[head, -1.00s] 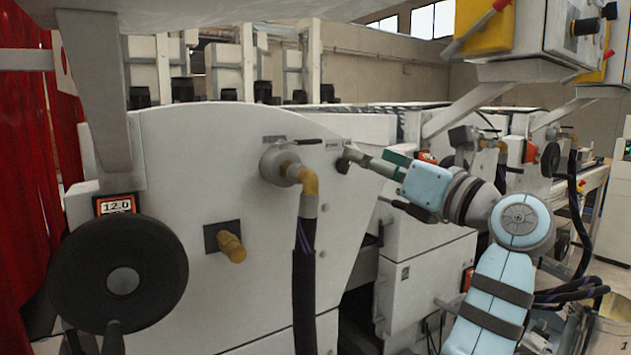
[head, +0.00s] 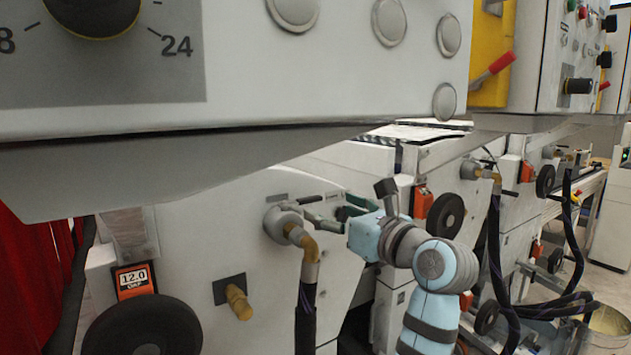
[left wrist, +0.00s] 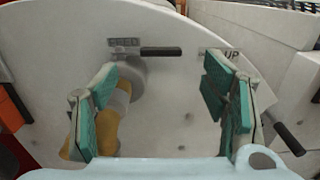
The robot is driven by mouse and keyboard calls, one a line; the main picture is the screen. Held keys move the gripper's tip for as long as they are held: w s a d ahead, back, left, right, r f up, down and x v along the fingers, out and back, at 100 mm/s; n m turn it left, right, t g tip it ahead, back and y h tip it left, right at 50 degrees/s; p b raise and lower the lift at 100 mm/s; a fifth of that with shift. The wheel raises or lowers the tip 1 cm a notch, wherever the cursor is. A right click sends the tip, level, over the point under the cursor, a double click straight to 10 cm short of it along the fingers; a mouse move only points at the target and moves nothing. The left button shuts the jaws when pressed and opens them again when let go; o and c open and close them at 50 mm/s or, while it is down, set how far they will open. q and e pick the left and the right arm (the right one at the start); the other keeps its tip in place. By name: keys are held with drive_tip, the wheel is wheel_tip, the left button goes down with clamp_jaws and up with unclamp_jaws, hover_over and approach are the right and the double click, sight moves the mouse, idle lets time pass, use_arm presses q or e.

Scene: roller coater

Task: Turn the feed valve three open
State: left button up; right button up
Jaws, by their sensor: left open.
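The feed valve is a black horizontal lever (left wrist: 161,51) beside a small label plate (left wrist: 124,42), whose text I cannot read surely, above a round grey fitting. In the head view the lever (head: 309,198) sits above the grey hose fitting (head: 277,222) on the white side panel. My left gripper (head: 318,208) is at this panel, just right of the fitting. In the left wrist view its green-padded fingers (left wrist: 162,78) are spread wide, with the lever between and beyond them. No contact with the lever is clear. My right gripper is not in view.
A brass elbow with a dark hose (head: 306,290) hangs below the fitting. A brass knob (head: 238,301) and black handwheel (head: 150,328) are lower left. A grey control box (head: 230,100) overhangs the panel. A second black handle (left wrist: 290,138) is at right in the wrist view.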

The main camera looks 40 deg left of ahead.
sight(311, 201)
use_arm(q)
drive_tip(key=x, duration=0.7)
drive_tip(key=shift+f+p, duration=0.2)
drive_tip(key=shift+p, duration=0.1)
drive_tip(key=shift+d, duration=0.1)
drive_tip(key=shift+c, duration=0.3)
